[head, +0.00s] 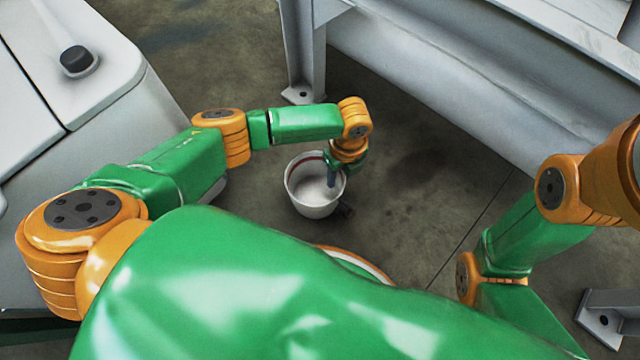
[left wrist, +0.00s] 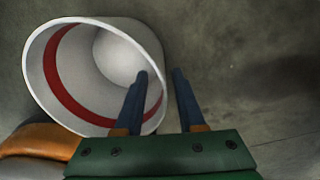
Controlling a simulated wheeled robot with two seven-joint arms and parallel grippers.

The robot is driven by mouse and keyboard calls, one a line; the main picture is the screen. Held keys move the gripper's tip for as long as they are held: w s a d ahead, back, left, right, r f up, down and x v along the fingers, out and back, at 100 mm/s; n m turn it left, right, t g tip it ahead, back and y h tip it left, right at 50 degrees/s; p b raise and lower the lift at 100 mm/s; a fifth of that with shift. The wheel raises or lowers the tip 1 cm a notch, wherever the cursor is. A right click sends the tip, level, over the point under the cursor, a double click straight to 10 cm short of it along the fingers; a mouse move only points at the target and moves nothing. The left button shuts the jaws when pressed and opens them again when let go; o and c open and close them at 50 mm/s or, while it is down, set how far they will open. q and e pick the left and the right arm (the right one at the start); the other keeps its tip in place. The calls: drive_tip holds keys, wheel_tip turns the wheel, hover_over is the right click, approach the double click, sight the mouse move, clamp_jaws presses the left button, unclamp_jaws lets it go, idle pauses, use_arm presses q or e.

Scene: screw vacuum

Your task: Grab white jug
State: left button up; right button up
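The white jug (head: 305,202), round with a red band inside its rim, stands on the floor near the middle of the head view. It also shows tilted at upper left in the left wrist view (left wrist: 150,38). My left gripper (head: 338,188) is at the jug's right-hand rim. In the left wrist view my left gripper (left wrist: 162,72) is open. Its left blue finger lies over the jug's mouth and its right finger is outside, with the rim wall between them. A gap shows beside the right finger. My right gripper is hidden.
A grey metal frame with a post (head: 303,50) stands behind and to the right. A white machine body (head: 110,100) is at the left. The concrete floor (head: 420,190) right of the jug is clear. A rounded orange-and-white edge (head: 358,262) shows partly below the jug.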

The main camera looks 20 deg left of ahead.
use_arm(q)
drive_tip(key=shift+f, duration=0.15)
clamp_jaws()
idle(1.4)
